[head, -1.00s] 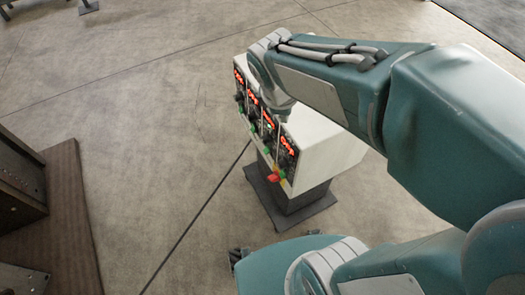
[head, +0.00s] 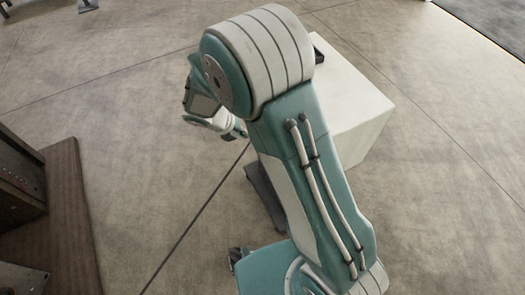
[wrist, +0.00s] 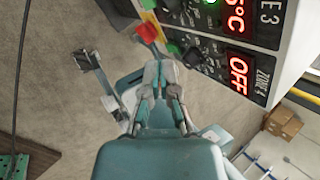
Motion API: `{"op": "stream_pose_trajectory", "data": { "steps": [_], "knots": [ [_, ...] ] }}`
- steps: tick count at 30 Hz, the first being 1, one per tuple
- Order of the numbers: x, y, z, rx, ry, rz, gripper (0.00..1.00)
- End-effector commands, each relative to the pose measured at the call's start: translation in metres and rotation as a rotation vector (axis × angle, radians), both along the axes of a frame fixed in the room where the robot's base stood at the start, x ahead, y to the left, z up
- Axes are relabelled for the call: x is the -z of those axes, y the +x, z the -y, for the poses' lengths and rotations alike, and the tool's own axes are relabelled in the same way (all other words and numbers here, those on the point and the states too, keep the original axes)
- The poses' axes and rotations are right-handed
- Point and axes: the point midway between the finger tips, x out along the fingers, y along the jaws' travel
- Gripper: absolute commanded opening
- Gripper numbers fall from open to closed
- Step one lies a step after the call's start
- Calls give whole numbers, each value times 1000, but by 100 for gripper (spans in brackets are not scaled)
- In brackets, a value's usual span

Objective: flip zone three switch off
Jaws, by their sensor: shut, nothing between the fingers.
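In the wrist view the zone 3 panel (wrist: 212,18) is at the top right, cut by the frame edge, with a lit red display ending in "5°C". A green switch (wrist: 148,4) at the top edge appears to be in line with zone 3; its position is unclear. Below it, the zone 4 panel (wrist: 225,65) reads "OFF", with another green part (wrist: 173,47) near its left end. My gripper (wrist: 160,70) is shut and empty, its tips close below the panel edge in this view. In the head view my arm hides the panel face, and my gripper (head: 236,129) shows partly.
A red knob (wrist: 146,31) projects beside the panel's lower edge. Dark cabinets (head: 18,180) stand at the left. The floor between is clear. Cardboard boxes (wrist: 282,122) lie beyond the box.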

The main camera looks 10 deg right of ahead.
Motion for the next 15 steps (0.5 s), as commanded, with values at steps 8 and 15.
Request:
{"op": "stream_pose_trajectory", "data": {
  "steps": [8,15],
  "knots": [
    [47,5,-15,-292,-102,-175,0],
    [51,6,-18,-323,-113,-193,0]
  ]
}}
